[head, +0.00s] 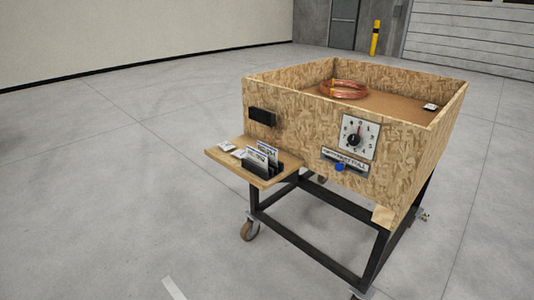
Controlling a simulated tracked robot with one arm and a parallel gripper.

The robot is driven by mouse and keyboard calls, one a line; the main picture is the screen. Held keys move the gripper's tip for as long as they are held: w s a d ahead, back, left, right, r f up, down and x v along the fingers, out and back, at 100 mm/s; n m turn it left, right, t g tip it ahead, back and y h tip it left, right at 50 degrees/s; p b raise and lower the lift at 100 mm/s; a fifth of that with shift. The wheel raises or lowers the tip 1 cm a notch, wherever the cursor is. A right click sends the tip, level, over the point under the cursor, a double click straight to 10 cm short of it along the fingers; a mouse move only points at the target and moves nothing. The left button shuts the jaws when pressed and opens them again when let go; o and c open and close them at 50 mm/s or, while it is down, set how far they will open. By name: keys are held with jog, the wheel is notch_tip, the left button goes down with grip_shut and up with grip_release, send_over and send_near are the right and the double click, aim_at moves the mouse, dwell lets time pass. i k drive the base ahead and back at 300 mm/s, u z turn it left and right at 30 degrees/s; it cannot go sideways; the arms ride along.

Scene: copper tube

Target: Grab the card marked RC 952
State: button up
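White cards (263,152) stand upright in a black holder (262,168) on a small wooden shelf (274,181). The shelf sticks out from the left part of the wooden box's front. The cards carry dark print, too small for me to tell which reads RC 952. Two small pale pieces lie flat on the shelf left of the holder, one of them a white piece (227,146). My gripper is not in view.
The open-topped particleboard box (300,122) stands on a black wheeled frame (318,215). It holds a copper tube coil (344,89). Its front has a dial (358,137), a black block (262,117) and a blue knob (340,167). Concrete floor (120,190) is clear at left and in front.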

aim_at(258, 158)
jog(key=z, duration=0.4)
jog(key=i, duration=1.9)
jog(key=u, duration=0.7)
